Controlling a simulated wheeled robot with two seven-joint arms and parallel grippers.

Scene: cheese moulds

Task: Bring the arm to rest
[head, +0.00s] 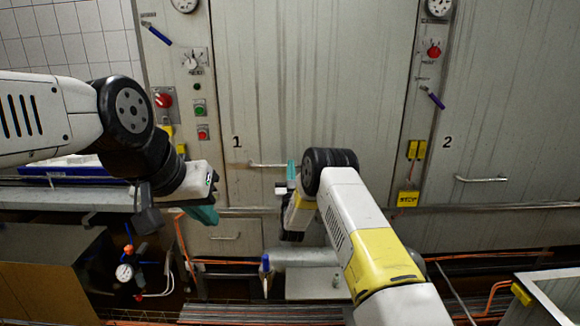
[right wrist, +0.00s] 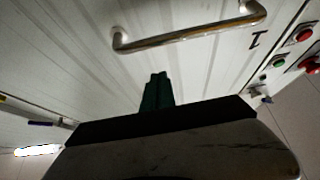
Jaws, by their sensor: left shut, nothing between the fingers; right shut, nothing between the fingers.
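My left arm reaches in from the left in the head view. Its gripper (head: 203,214) has teal fingers pointing down and right, shut and empty, in front of the door marked 1. My right arm comes up from the lower right. Its gripper (head: 291,172) has teal fingers pointing up, near the handle of door 1. In the right wrist view, the right gripper's dark green fingers (right wrist: 156,92) are shut together with nothing between them. They appear below the metal handle (right wrist: 190,35), with a gap in the picture. The wrist's own body hides the lower part of that view.
Metal doors marked 1 (head: 300,90) and 2 (head: 510,110) fill the back, with bar handles, gauges and red and green buttons. A blue tray (head: 65,171) with white contents is at left. Pipes and hoses run below. A light-coloured container (head: 545,290) stands at lower right.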

